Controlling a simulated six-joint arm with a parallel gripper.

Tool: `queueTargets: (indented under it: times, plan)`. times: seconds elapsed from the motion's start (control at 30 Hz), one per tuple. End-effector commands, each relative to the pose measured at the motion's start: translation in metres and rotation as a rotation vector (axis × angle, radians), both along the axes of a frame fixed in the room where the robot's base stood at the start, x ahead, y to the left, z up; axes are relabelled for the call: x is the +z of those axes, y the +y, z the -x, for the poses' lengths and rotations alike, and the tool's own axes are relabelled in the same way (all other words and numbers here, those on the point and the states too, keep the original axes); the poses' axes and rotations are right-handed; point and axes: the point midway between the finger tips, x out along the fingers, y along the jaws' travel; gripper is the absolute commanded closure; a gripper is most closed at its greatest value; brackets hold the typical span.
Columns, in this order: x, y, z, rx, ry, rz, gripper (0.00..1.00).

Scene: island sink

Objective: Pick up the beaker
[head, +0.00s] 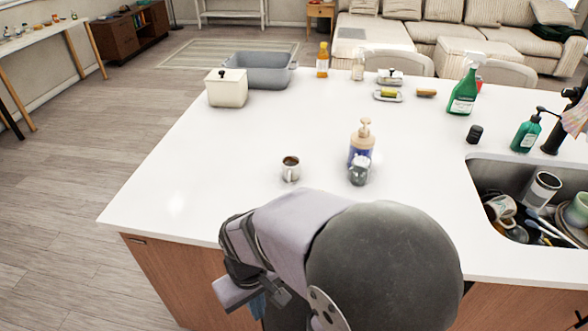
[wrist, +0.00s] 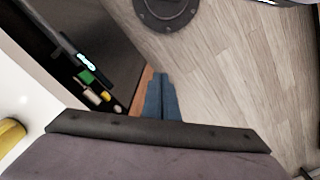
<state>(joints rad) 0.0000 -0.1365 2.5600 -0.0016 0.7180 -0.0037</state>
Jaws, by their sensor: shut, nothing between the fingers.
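A small clear-grey vessel (head: 359,170), which looks like the beaker, stands on the white island counter (head: 230,150). It is directly in front of a pump bottle (head: 362,138) with a blue label; whether they touch, I cannot tell. My gripper (head: 258,305) is low at the counter's front edge, left of and nearer than the beaker, partly hidden by my arm. In the wrist view its blue fingers (wrist: 160,98) are together and empty, pointing over the wood floor. The beaker does not show in the wrist view.
The sink (head: 480,185) at right holds several dishes. A green spray bottle (head: 463,95), a grey basin (head: 258,72) and a cream canister (head: 226,90) stand farther back. The counter's left side is clear.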

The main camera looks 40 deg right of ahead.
Motion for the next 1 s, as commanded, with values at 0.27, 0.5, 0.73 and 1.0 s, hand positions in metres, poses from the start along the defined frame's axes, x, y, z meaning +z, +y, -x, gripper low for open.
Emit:
queueTargets:
  times: [0.27,0.5,0.73,1.0]
  plan:
    - [0.0,0.0,0.0,0.0,0.0,0.0,1.0]
    - [0.0,0.0,0.0,0.0,0.0,0.0,0.88]
    - [0.0,0.0,0.0,0.0,0.0,0.0,0.35]
    - [0.0003,0.0,-0.0003,-0.001,-0.001,0.0,0.35]
